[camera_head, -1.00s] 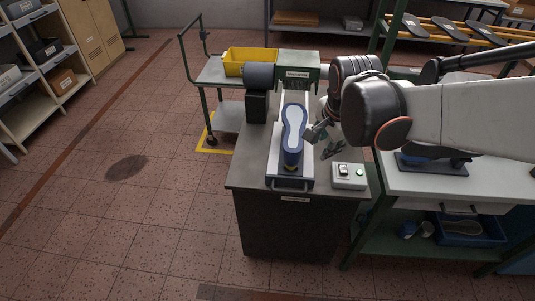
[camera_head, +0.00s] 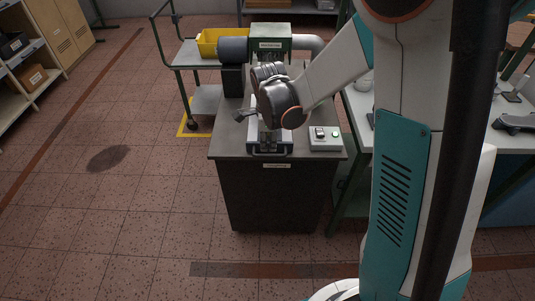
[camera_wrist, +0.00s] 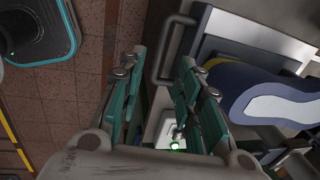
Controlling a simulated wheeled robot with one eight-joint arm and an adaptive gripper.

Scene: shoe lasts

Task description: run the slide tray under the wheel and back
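The slide tray's grey front handle (camera_head: 270,152) is at the front edge of the workbench in the head view. The handle (camera_wrist: 153,60) also shows in the wrist view, between or just beyond my fingertips. My gripper (camera_wrist: 158,65) is open, with a gap between its teal fingers; I cannot tell whether they touch the handle. A blue shoe last with a pale sole (camera_wrist: 285,106) lies on the tray (camera_wrist: 270,38). In the head view my wrist hides the last and most of the tray. The green machine housing (camera_head: 268,43) stands behind; the wheel itself is not visible.
A control box (camera_head: 324,138) with a green light sits right of the tray on the workbench (camera_head: 225,140). A trolley with a yellow bin (camera_head: 208,43) stands behind left. A white-topped bench is at right, partly behind my arm. The floor at left is clear.

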